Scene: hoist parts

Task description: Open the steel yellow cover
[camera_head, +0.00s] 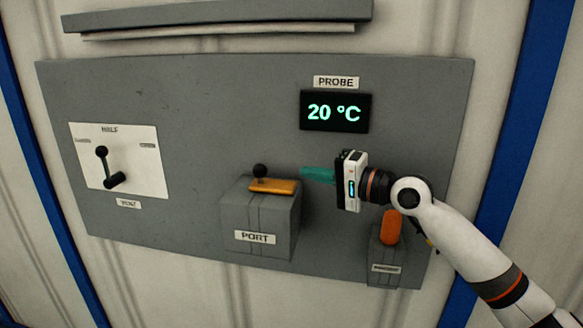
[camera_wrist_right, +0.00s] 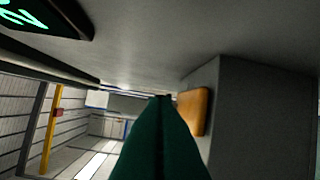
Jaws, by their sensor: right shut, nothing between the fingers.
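The yellow cover (camera_head: 272,187) is an orange-yellow plate lying on top of the grey box labelled PORT (camera_head: 262,222), with a black ball knob (camera_head: 260,171) at its left part. My right gripper (camera_head: 304,174), with teal fingers, is shut and empty just right of the cover, slightly above the box top and apart from the cover. In the right wrist view the shut fingers (camera_wrist_right: 160,100) point ahead, and the cover (camera_wrist_right: 194,111) shows as an orange plate just to their right, against the grey box (camera_wrist_right: 262,110). The knob is not visible there. My left gripper is not in view.
A PROBE display (camera_head: 335,111) reading 20 °C is above my right gripper. An orange probe handle (camera_head: 391,227) stands in a small grey holder (camera_head: 386,262) below my right wrist. A white lever panel (camera_head: 119,160) is at the left. A grey ledge (camera_head: 220,20) juts out above.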

